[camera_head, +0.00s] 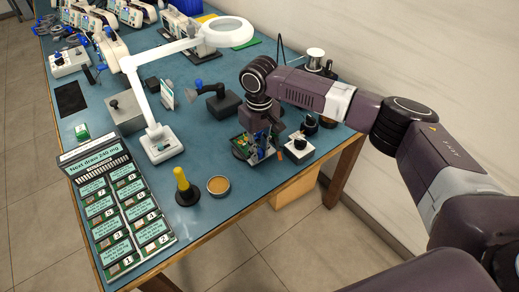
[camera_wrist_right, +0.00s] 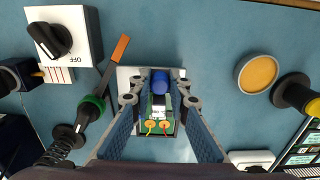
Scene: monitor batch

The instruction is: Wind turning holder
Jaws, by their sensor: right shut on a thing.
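The turning holder is a small frame with a green circuit board (camera_wrist_right: 160,122) carrying a blue cylinder (camera_wrist_right: 160,82), a white part and two orange terminals with wires. The board also shows in the head view (camera_head: 262,152) near the table's right edge. My right gripper (camera_head: 265,135) comes down over it from above. In the right wrist view its two fingers (camera_wrist_right: 160,98) stand on either side of the holder and are shut on it. The holder's lower part is mostly hidden by the board and fingers. My left gripper is not in view.
A white box with a black OFF knob (camera_head: 297,149) stands close to the right of the holder. A round tan-filled tin (camera_head: 218,185) and a yellow-handled tool (camera_head: 182,182) stand left. A magnifier lamp (camera_head: 228,32) rises behind. A labelled tray rack (camera_head: 118,210) lies front left.

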